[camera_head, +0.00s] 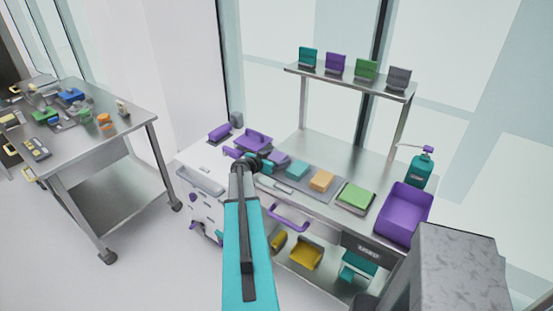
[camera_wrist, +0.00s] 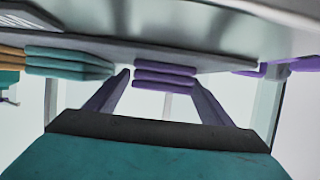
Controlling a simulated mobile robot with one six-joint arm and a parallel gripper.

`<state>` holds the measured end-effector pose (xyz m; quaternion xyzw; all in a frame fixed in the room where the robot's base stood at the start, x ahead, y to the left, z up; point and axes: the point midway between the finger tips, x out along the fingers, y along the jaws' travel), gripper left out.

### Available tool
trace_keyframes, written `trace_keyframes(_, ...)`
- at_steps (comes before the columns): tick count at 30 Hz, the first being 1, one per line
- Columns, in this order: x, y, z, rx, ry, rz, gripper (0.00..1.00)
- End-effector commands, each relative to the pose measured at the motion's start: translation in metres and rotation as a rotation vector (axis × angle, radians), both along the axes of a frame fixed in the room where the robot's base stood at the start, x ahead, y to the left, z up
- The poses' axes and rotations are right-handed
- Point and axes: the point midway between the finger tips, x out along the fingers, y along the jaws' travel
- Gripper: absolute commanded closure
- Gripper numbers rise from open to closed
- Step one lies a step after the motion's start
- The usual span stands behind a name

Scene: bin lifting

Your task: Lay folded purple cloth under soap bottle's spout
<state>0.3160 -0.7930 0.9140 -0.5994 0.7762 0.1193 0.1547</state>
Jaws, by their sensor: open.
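The folded purple cloth (camera_head: 279,157) lies at the left end of a row of folded cloths on the metal bench. It also shows in the wrist view (camera_wrist: 165,75), between my two open fingers, with some room on each side; I cannot tell if they touch it. My gripper (camera_head: 263,163) is open and empty, just beside the cloth in the head view. The soap bottle (camera_head: 420,170) is teal with a purple pump and spout. It stands upright at the bench's right, behind a purple bin.
Folded teal (camera_head: 297,169), orange (camera_head: 322,180) and green (camera_head: 357,196) cloths continue the row rightward. The purple bin (camera_head: 404,214) stands at the right front. A raised shelf (camera_head: 345,80) spans the back. A white cart (camera_head: 205,172) adjoins the left. The bench behind the cloths looks clear.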

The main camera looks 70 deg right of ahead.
Motion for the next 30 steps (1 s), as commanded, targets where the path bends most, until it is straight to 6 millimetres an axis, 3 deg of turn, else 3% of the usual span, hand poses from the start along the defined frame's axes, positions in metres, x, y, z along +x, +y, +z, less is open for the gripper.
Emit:
trace_keyframes(17,-0.0008,-0.001,-0.0004,0.0,0.0,0.0,0.25)
trace_keyframes(25,-0.0009,-0.001,-0.0004,0.0,0.0,-0.001,0.69)
trace_keyframes(30,-0.001,-0.0011,-0.0002,0.0,0.0,-0.001,0.73)
